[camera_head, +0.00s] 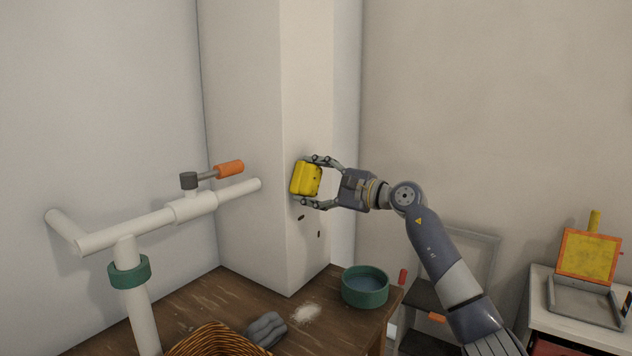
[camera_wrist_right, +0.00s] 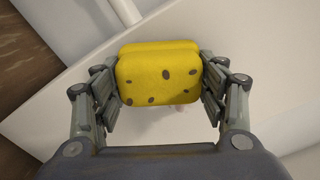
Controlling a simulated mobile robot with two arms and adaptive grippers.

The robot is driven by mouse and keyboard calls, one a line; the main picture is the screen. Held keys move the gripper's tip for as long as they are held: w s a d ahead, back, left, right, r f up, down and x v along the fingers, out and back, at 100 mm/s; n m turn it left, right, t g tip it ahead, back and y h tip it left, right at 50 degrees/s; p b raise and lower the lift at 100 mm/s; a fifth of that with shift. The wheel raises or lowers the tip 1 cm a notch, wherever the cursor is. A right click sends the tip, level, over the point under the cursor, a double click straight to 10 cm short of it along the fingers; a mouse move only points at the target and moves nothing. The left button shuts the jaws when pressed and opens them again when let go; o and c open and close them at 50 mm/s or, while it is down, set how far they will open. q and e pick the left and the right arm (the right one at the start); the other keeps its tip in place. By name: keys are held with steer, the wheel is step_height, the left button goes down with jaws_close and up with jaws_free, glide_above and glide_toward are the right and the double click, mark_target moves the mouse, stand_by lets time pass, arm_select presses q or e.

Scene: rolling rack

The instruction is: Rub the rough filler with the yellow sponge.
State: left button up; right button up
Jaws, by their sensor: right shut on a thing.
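My right gripper (camera_head: 319,182) is shut on the yellow sponge (camera_head: 306,179), its fingers on two opposite sides. The sponge is a block with dark spots, and it also shows between the fingers in the right wrist view (camera_wrist_right: 158,75). It is held at the right-hand face of the pale wall column (camera_head: 305,90); I cannot tell whether it touches. Small dark marks (camera_head: 319,234) show on that face below the sponge. I cannot make out the rough filler for certain; the sponge and gripper hide part of the face. My left gripper is not in view.
A brown wooden table (camera_head: 200,310) below holds a green bowl (camera_head: 365,287), white powder (camera_head: 305,313), a grey cloth (camera_head: 266,329) and a wicker basket (camera_head: 213,343). A white pipe (camera_head: 130,232) with an orange-handled valve (camera_head: 229,168) stands left. A side table (camera_head: 575,312) is right.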

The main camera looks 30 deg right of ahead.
steer(key=shift+w+d+r, duration=0.15)
steer(key=shift+w+d, duration=0.15)
steer(key=shift+d, duration=0.45)
steer(key=shift+w+d, duration=1.15)
steer(key=shift+d, duration=1.7)
steer(key=shift+s+a+b, duration=0.35)
steer(key=shift+s+a, duration=0.1)
steer(key=shift+a, duration=0.8)
steer(key=shift+s+a+b, duration=0.3)
steer(key=shift+s+a, duration=0.2)
steer(key=shift+a, duration=0.7)
steer(key=shift+s+a+b, duration=0.35)
steer(key=shift+s+a, duration=0.1)
steer(key=shift+a, duration=0.8)
